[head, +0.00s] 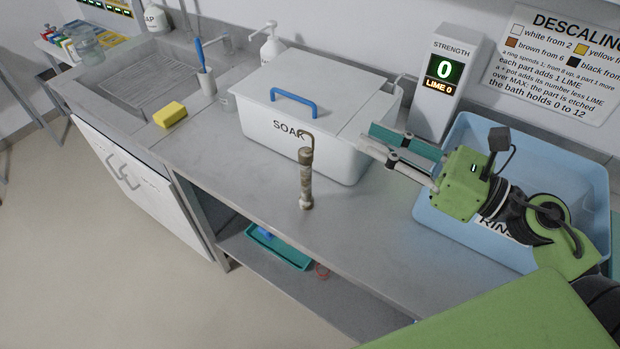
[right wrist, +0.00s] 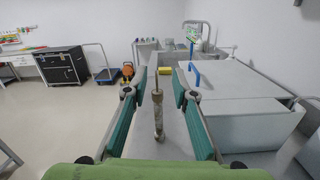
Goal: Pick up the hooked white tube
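The hooked tube (head: 306,180) stands upright on the grey counter in front of the SOAK bin. It looks grey-brown and stained rather than clean white, with a thin bent hook at its top. My right gripper (head: 366,140) is open and empty, to the right of the tube and apart from it, with its teal-lined fingers pointing left. In the right wrist view the tube (right wrist: 158,118) shows in the gap between the two spread fingers (right wrist: 159,82). My left gripper is not in view.
The lidded SOAK bin (head: 270,122) with a blue handle stands behind the tube. A blue RINSE basin (head: 428,213) lies under my right arm. The STRENGTH display (head: 445,80) reads 0. A yellow sponge (head: 170,114) is by the sink. Counter around the tube is clear.

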